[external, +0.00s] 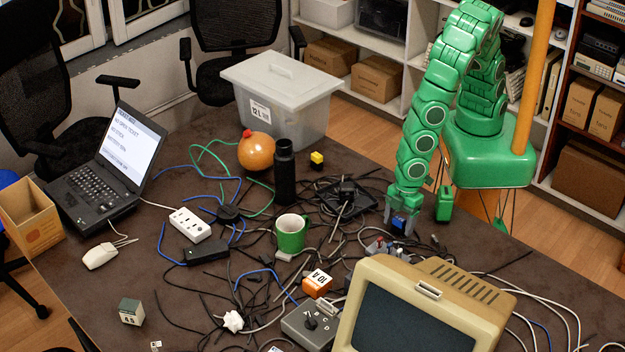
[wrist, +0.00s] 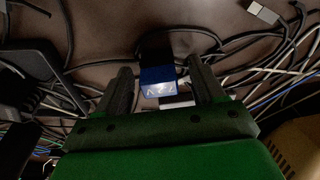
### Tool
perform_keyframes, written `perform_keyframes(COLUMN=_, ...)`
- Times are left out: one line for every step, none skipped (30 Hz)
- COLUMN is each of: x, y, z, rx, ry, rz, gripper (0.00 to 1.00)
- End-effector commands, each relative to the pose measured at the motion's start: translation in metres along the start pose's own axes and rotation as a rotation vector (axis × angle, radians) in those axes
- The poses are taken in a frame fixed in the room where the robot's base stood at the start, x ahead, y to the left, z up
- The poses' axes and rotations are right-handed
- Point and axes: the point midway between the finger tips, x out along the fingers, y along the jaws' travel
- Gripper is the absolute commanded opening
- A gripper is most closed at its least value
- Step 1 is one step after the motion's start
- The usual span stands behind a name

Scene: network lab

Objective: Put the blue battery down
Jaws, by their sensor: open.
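The blue battery (wrist: 158,82) is a small blue block with pale markings on its face. In the wrist view it lies between the two spread fingers of my gripper (wrist: 160,85), with a visible gap on each side. In the external view the blue battery (external: 399,223) shows between the fingertips of my gripper (external: 400,226), low at the table's right part. My gripper points down and is open around the battery. The battery's underside is hidden, so I cannot tell exactly what it rests on.
Tangled cables surround the spot, with a black tray-like device (external: 347,198) to the left. A beige monitor (external: 425,305) stands in front, and a green block (external: 444,204) is just right of my gripper. A green mug (external: 291,234) and black bottle (external: 285,172) stand further left.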

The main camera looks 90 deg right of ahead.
Motion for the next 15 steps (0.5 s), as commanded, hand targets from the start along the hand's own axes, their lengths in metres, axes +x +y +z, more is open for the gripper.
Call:
perform_keyframes(x=-0.005, y=0.0, z=-0.001, rx=-0.002, ry=0.003, rz=0.001, gripper=0.68)
perform_keyframes(x=-0.009, y=0.001, z=-0.001, rx=-0.002, ry=0.004, rz=0.001, gripper=0.68)
perform_keyframes(x=-0.013, y=0.001, z=-0.002, rx=-0.002, ry=0.005, rz=0.002, gripper=0.68)
perform_keyframes(x=-0.017, y=0.001, z=-0.002, rx=-0.001, ry=0.006, rz=0.003, gripper=0.68)
perform_keyframes(x=-0.02, y=0.001, z=-0.002, rx=-0.001, ry=0.006, rz=0.004, gripper=0.68)
perform_keyframes(x=-0.024, y=0.001, z=-0.001, rx=-0.002, ry=0.006, rz=0.004, gripper=0.68)
perform_keyframes(x=-0.028, y=0.001, z=-0.002, rx=-0.002, ry=0.006, rz=0.003, gripper=0.68)
perform_keyframes(x=-0.031, y=0.0, z=-0.002, rx=-0.001, ry=0.005, rz=0.001, gripper=0.68)
perform_keyframes(x=-0.035, y=0.0, z=-0.001, rx=0.0, ry=0.004, rz=0.001, gripper=0.68)
perform_keyframes(x=-0.038, y=0.0, z=-0.001, rx=-0.001, ry=0.004, rz=0.001, gripper=0.68)
perform_keyframes(x=-0.041, y=0.0, z=-0.001, rx=-0.001, ry=0.004, rz=0.001, gripper=0.68)
perform_keyframes(x=-0.045, y=0.001, z=-0.001, rx=-0.002, ry=0.004, rz=0.002, gripper=0.68)
perform_keyframes(x=-0.048, y=0.001, z=-0.001, rx=-0.002, ry=0.005, rz=0.003, gripper=0.68)
perform_keyframes(x=-0.051, y=0.001, z=-0.001, rx=-0.002, ry=0.005, rz=0.004, gripper=0.68)
perform_keyframes(x=-0.056, y=0.001, z=-0.001, rx=-0.001, ry=0.005, rz=0.004, gripper=0.68)
